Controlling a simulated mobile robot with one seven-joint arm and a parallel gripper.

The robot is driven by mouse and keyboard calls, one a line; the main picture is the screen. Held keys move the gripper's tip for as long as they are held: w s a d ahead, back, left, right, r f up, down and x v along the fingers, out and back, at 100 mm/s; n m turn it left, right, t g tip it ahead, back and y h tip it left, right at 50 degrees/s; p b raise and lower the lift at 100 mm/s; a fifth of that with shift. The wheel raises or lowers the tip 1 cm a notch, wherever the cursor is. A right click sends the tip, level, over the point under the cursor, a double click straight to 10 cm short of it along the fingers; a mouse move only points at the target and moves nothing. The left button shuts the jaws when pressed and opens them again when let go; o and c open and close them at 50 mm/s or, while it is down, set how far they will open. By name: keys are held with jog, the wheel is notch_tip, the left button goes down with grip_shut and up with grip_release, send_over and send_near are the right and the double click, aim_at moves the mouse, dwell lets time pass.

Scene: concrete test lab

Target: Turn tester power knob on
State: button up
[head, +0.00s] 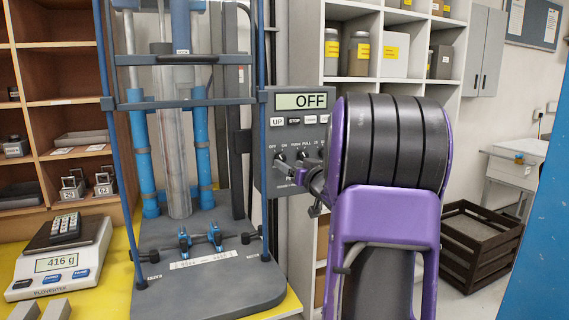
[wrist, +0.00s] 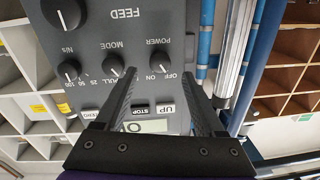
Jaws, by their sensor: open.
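The wrist view is upside down. My gripper (wrist: 160,73) is open, its two dark fingers on either side of the power knob with gaps. Whether they touch the panel is unclear. The left finger in the wrist view is close to the mode knob (wrist: 113,62).
UP and STOP buttons (head: 294,121) sit under the display. Another knob (wrist: 68,70) is beside the mode knob. The tester's column frame (head: 262,60) stands left of the panel. A scale (head: 60,262) reading 416 g is on the yellow bench. A shelf (head: 390,15) with jars is behind.

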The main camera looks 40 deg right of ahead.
aim_at(282, 159)
jog(key=shift+w+d, duration=0.25)
jog(key=shift+w, duration=0.9)
jog(key=shift+w+d, duration=0.2)
jog(key=shift+w, duration=0.9)
jog(key=shift+c, duration=0.2)
grip_shut()
